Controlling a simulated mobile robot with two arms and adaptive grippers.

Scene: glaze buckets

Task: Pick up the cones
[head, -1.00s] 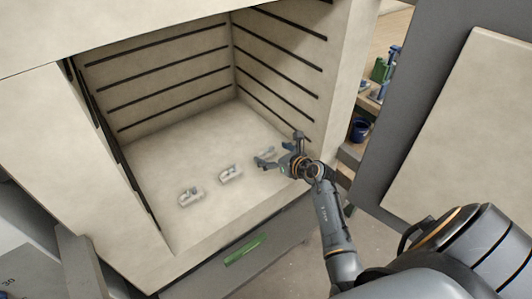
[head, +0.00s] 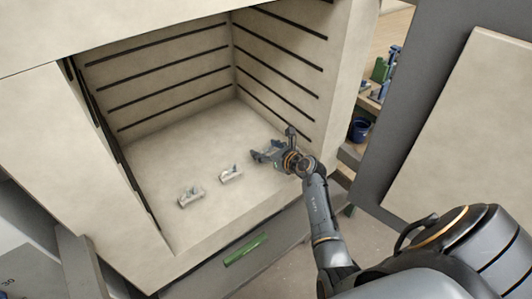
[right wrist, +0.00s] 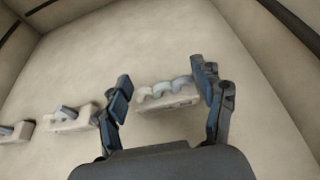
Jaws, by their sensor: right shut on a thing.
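Small pale cone packs, each a light block with short grey-blue cones on it, stand in a slanting row on the kiln floor. The left pack (head: 191,197) and the middle pack (head: 231,175) stand free; both also show at the left of the right wrist view. My right gripper (head: 262,154) is at the right end of the row, low over the floor. It is shut on the right cone pack (right wrist: 168,98), which sits between its two fingers in the right wrist view. In the head view the gripper mostly hides this pack. My left gripper is out of view.
The open kiln (head: 150,150) has pale walls with dark grooves on the sides. Its right wall is close beside my right gripper. The open door (head: 460,130) stands at the right. Blue and green items are on shelving behind. The floor behind the row is clear.

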